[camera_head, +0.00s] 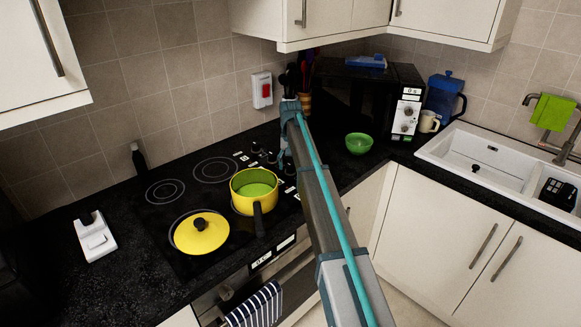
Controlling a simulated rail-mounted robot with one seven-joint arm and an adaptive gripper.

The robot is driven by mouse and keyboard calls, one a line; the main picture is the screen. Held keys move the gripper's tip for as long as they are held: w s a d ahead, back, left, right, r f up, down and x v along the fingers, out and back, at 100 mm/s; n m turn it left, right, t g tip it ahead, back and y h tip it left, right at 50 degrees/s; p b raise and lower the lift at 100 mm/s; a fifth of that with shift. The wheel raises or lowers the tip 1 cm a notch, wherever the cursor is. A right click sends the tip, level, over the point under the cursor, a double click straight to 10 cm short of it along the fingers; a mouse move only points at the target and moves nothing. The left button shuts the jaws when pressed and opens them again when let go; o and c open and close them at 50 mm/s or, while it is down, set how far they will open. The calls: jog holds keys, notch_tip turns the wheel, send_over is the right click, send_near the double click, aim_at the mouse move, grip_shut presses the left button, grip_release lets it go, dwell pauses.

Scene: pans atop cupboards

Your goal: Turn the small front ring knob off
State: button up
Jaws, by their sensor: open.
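The black hob (152,213) is set in the dark worktop and has several marked ring zones. A row of dark knobs with small white labels (242,157) runs along its right side, beside my arm. My arm crosses the middle of the view and its far end is over this row. It hides part of the row, and I cannot tell which knob is the small front ring's or how it is turned. My gripper's fingers are hidden behind the arm.
A green bowl (359,143) and a microwave (405,112) are to the right. A striped towel (254,306) hangs below.

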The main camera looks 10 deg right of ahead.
aim_at(291, 165)
notch_tip(291, 165, up, 11)
dwell(0.4)
jog(key=shift+f, duration=0.1)
